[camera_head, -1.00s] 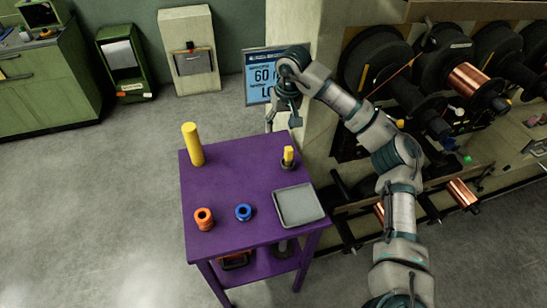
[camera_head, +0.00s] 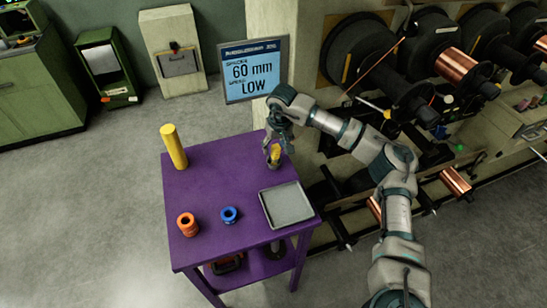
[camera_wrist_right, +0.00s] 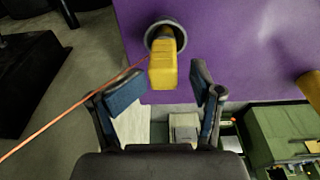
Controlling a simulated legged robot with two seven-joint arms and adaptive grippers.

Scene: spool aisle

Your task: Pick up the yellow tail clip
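The yellow tail clip (camera_head: 276,151) stands in a small dark round holder (camera_head: 272,164) near the back right edge of the purple cart. In the right wrist view the clip (camera_wrist_right: 163,68) rises from the holder's ring (camera_wrist_right: 151,38), just beyond and roughly between the fingertips. My right gripper (camera_head: 272,140) is at the clip, close above it in the head view. In the wrist view the gripper (camera_wrist_right: 164,88) is open with its blue-padded fingers spread apart and nothing held. Contact with the clip does not show. My left gripper is not in view.
The purple cart (camera_head: 205,190) also bears a tall yellow cylinder (camera_head: 174,147), an orange spool (camera_head: 187,225), a blue spool (camera_head: 229,215) and a grey tray (camera_head: 286,206). Large cable spools (camera_head: 360,60) stand at right. A copper wire (camera_wrist_right: 65,112) crosses the left of the wrist view.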

